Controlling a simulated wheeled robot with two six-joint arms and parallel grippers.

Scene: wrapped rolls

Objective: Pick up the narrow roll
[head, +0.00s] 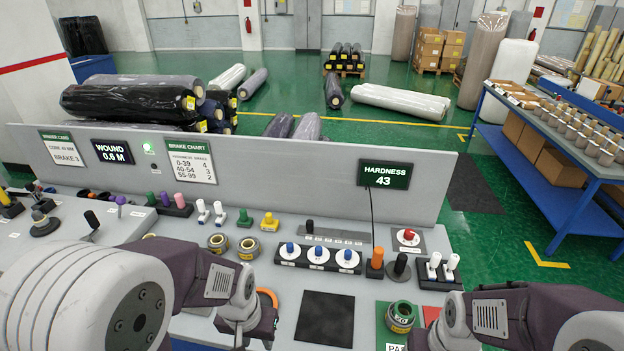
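On the grey console, two small yellow-and-dark rolls lie side by side: a left roll (218,242) and a right roll (248,248). A larger roll (400,316) lies on a green pad to the right. I cannot tell for certain which one is the narrow roll. My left gripper (240,335) points down at the console's front, nearer than the two small rolls and apart from them. An orange curved thing (268,298) shows partly behind it. Its fingertips are not clear. My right gripper (428,338) is at the lower edge, right of the larger roll, mostly hidden by its wrist.
The console (200,325) carries knobs, switches and a dark square pad (325,318). An upright panel (300,190) with a brake chart (190,162) and hardness display (385,174) stands behind. Big wrapped rolls (130,103) lie beyond it. A blue table (560,150) stands right.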

